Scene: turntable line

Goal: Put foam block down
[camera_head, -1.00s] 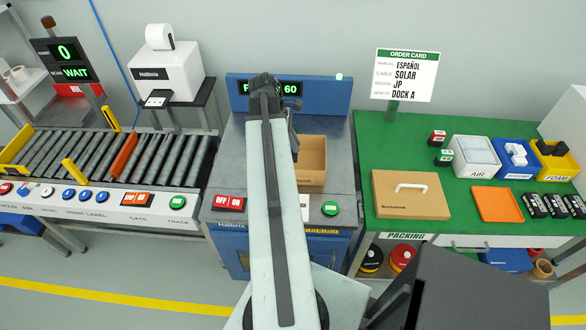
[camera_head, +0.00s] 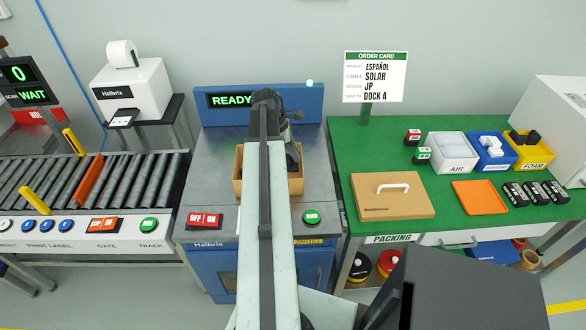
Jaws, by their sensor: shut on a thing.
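My gripper (camera_head: 291,122) hangs over the open brown cardboard box (camera_head: 298,186) on the grey machine top, partly behind my arm. It is shut on a dark piece, the foam block (camera_head: 293,157), which shows just right of my arm, at the box opening. I cannot tell whether the block touches the box. My arm hides the middle of the box and most of the jaws. The yellow FOAM bin (camera_head: 535,164) on the green packing table holds similar dark blocks.
The machine's display (camera_head: 231,100) reads READY. The roller conveyor (camera_head: 120,182) is at left. On the green table (camera_head: 433,213) are a brown lid with a white handle (camera_head: 393,196), an orange tray (camera_head: 480,195), AIR bin (camera_head: 445,165), blue bin (camera_head: 493,164) and several black packs (camera_head: 535,193).

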